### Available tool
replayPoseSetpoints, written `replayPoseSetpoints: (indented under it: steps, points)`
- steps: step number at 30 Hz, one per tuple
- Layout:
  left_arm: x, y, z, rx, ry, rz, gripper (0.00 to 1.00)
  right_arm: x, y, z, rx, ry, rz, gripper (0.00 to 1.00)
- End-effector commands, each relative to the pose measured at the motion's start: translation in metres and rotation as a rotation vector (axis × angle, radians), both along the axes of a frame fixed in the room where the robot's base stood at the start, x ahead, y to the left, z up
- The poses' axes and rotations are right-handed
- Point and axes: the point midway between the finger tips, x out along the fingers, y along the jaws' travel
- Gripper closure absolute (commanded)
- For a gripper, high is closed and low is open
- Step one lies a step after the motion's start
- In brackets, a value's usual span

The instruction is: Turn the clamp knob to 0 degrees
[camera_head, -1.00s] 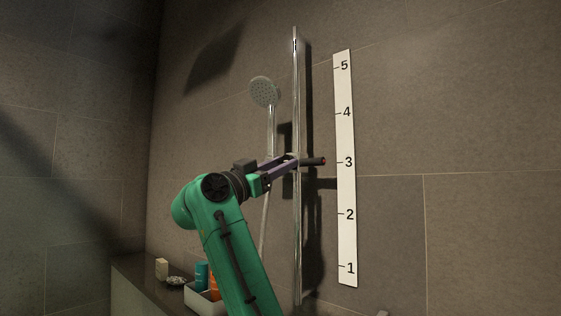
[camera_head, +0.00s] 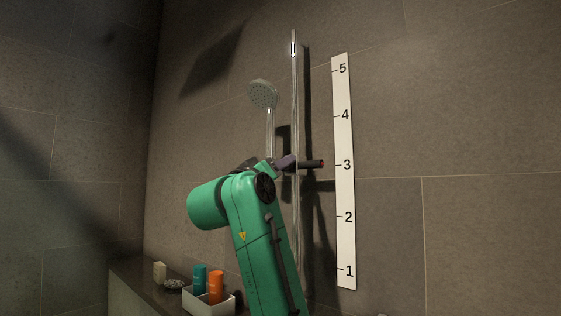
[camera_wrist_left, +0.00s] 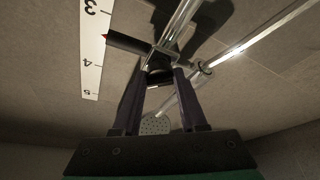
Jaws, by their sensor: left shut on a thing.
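The clamp (camera_head: 294,164) sits on the vertical chrome rail (camera_head: 296,100). Its black pointer (camera_head: 314,163) with a red tip sticks out right, level with about 3 on the white scale (camera_head: 343,190). In the left wrist view the pointer (camera_wrist_left: 128,42) and scale (camera_wrist_left: 92,50) show at upper left. My left gripper (camera_head: 288,162) is at the clamp, largely behind my own wrist. In the left wrist view its purple fingers (camera_wrist_left: 161,76) are shut on the dark clamp knob (camera_wrist_left: 160,79), which is mostly hidden between them. My right gripper is not in view.
The shower head (camera_head: 263,94) hangs left of the rail; it also shows between my fingers (camera_wrist_left: 154,125). The wall right of the scale is clear.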

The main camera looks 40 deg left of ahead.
Motion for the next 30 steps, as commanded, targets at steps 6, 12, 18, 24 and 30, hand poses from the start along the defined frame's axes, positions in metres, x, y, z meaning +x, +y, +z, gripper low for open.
replayPoseSetpoints:
  steps: [6,12,18,24,30]
  points:
    - [0.0,-0.002,0.006,-0.205,-0.008,-0.002,1.0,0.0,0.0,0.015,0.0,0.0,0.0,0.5]
    - [0.0,-0.004,0.009,-0.394,-0.013,-0.002,1.0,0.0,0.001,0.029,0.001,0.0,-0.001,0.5]
    - [-0.001,-0.004,0.01,-0.572,-0.018,-0.003,1.0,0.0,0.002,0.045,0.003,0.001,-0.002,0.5]
    - [-0.001,-0.004,0.011,-0.713,-0.021,-0.003,1.0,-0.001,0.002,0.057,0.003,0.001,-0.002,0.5]
    - [-0.001,-0.004,0.01,-0.804,-0.024,-0.003,1.0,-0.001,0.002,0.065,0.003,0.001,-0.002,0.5]
